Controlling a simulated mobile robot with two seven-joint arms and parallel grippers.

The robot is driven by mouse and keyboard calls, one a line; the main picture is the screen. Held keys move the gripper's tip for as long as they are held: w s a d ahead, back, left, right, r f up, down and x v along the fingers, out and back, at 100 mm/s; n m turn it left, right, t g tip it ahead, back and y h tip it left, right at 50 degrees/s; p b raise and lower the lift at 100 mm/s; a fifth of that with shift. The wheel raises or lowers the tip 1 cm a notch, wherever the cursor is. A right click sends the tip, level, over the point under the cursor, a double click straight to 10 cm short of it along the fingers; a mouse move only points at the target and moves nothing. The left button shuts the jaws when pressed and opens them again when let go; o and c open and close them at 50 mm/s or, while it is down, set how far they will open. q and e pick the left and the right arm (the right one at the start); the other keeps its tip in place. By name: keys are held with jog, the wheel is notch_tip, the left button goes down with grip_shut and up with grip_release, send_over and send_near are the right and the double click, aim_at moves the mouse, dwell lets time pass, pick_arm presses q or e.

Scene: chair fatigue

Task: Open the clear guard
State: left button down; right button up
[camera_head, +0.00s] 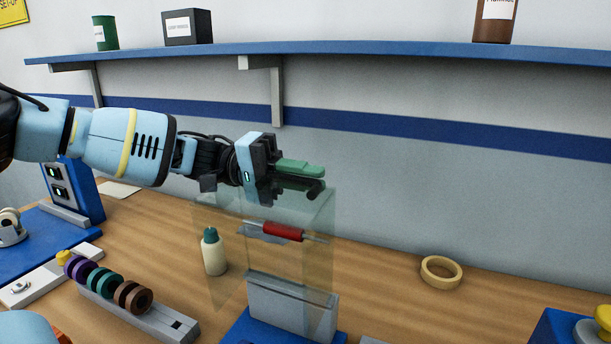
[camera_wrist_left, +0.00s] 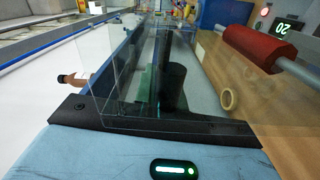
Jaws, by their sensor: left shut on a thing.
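The clear guard (camera_head: 318,262) is a see-through box of thin panels over a blue and grey machine base (camera_head: 289,303). A red roller (camera_head: 282,231) on a metal rod sits behind its panels. My left gripper (camera_head: 308,178) reaches in from the left at the guard's top edge and is shut on the guard. In the left wrist view the guard's clear panels (camera_wrist_left: 112,88) rise around the fingers, and the red roller (camera_wrist_left: 260,46) is at the upper right. The exact grip point is hard to make out through the clear panels. My right gripper is not in view.
A white bottle with a green cap (camera_head: 214,254) stands left of the guard. A rack of coloured spools (camera_head: 181,327) lies front left. A tape ring (camera_head: 441,272) lies on clear wood to the right. A blue-edged shelf (camera_head: 350,47) runs above.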

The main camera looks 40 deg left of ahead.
pick_arm(q)
jog(key=c, duration=1.5)
grip_release()
jog(key=shift+f, duration=0.65)
jog(key=shift+o, duration=0.2)
jog(key=shift+r, duration=0.15)
jog(key=shift+a+r, duration=0.1)
jog(key=v, duration=0.7)
jog(key=shift+a, duration=0.4)
